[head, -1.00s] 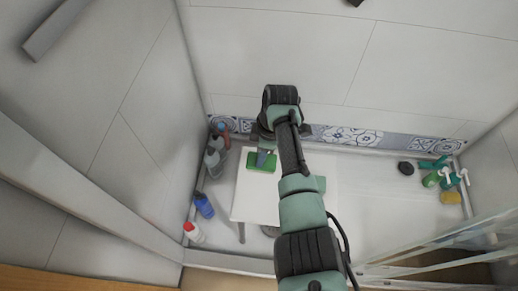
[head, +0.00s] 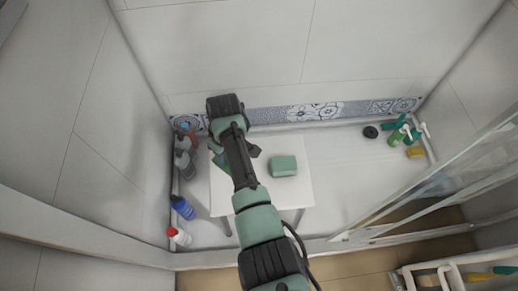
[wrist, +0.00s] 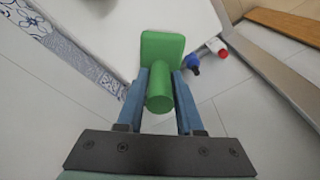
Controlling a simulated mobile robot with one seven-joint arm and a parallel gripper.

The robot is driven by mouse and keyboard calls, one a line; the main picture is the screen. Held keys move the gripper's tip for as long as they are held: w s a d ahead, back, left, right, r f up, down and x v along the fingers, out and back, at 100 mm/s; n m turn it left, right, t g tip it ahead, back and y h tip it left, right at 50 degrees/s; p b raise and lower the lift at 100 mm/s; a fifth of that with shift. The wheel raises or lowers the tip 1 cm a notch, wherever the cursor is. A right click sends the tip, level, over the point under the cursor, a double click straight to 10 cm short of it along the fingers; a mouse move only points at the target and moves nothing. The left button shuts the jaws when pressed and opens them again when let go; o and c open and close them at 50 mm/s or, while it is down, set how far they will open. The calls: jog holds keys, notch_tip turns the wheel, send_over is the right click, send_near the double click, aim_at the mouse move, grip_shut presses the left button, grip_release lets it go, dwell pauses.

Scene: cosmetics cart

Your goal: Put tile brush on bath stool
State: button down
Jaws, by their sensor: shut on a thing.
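The tile brush is green, with a flat rectangular head (wrist: 162,45) and a round handle (wrist: 160,92). My gripper (wrist: 160,78) is shut on the handle, with one blue finger on each side. The bath stool (wrist: 110,25) is white and flat-topped; the brush head overlaps its edge in the wrist view. In the head view the brush (head: 221,160) shows at the left part of the stool (head: 295,192). My arm hides most of the gripper there. Whether the brush touches the stool top cannot be told.
A teal-green block (head: 284,166) sits on the stool, right of my arm. Bottles, including a blue one (head: 182,207) and a white one with a red cap (head: 179,236), stand left. The floor right of the stool (head: 345,180) is clear.

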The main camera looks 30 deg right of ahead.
jog(key=m, duration=0.2)
jog(key=s+m, duration=0.1)
jog(key=m, duration=0.1)
jog(key=shift+s+d+h+p, duration=0.2)
jog(key=shift+d+h+p, duration=0.1)
jog(key=shift+d+p, duration=0.1)
notch_tip(320, 180, down, 10)
jog(key=b, duration=0.3)
jog(key=shift+b, duration=0.4)
jog(key=shift+f, duration=0.1)
jog(key=c, duration=0.6)
grip_release()
jog(key=shift+o, duration=0.2)
